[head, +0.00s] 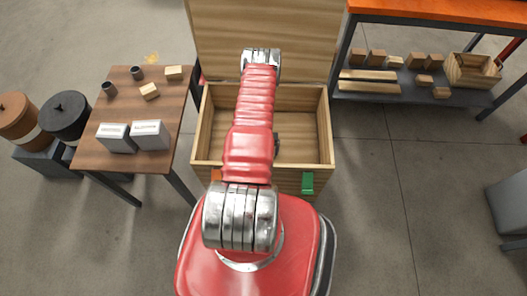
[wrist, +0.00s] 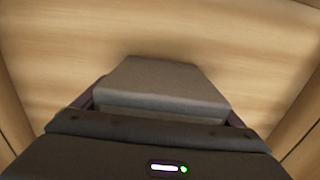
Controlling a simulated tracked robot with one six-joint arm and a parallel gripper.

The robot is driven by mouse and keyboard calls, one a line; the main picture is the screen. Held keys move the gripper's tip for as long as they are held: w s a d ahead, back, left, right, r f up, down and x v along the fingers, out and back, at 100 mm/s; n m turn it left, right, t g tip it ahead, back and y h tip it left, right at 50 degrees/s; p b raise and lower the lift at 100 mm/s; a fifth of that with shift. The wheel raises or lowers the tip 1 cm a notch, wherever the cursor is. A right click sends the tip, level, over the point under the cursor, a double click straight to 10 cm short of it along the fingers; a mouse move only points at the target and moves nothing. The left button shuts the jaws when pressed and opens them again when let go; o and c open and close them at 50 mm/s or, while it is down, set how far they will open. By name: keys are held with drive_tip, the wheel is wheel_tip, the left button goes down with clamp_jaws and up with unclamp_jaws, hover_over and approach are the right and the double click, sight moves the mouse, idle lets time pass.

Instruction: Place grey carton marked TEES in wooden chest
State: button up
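The wooden chest (head: 318,137) stands open in the middle of the head view, with its lid raised at the back. My arm reaches over it, and in the head view the arm hides my gripper. In the wrist view a plain grey carton (wrist: 158,82) sits between the fingers of my gripper (wrist: 162,112), which appear closed against its two sides. Wood boards of the chest (wrist: 240,40) fill the view around it. I see no marking on the carton's visible faces. Whether its underside touches the chest floor cannot be told.
A brown table (head: 160,98) at left holds two pale boxes (head: 152,135) with unreadable labels, small wooden blocks and dark cups. Two round lidded drums (head: 66,116) stand beside it. An orange-topped bench (head: 440,10) at right has wooden blocks on its shelf.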

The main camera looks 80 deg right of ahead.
drive_tip(key=shift+o, duration=0.9)
drive_tip(key=shift+r, duration=0.1)
drive_tip(key=shift+r, duration=6)
